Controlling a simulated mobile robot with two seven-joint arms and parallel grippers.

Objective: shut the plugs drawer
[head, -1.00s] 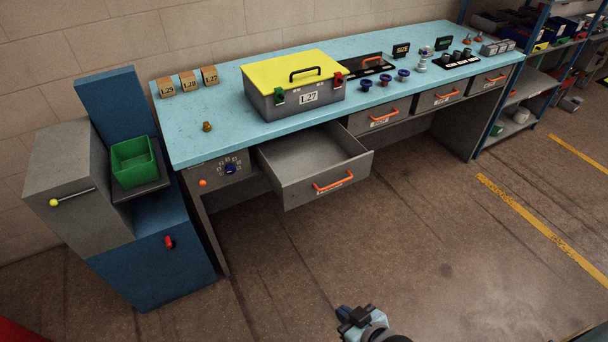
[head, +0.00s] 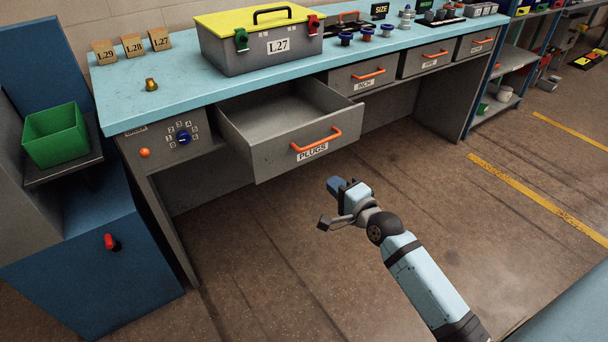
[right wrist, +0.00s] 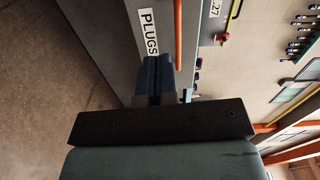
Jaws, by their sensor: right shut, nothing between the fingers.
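The plugs drawer (head: 304,148) is a grey drawer pulled out from under the blue bench top, with a "PLUGS" label and an orange handle (head: 316,144). Its inside looks empty. My right gripper (head: 334,186) is shut and empty, apart from the drawer, in front of and a little below its face in the head view. In the right wrist view the shut fingers (right wrist: 156,75) point toward the drawer front (right wrist: 152,52), beside the label and the handle. My left gripper is not in view.
A grey case with a yellow lid (head: 262,40) stands on the bench above the drawer. The other drawers, one labelled "INCH" (head: 362,78), are shut. A blue cabinet with a green bin (head: 56,135) stands left. The floor in front is clear.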

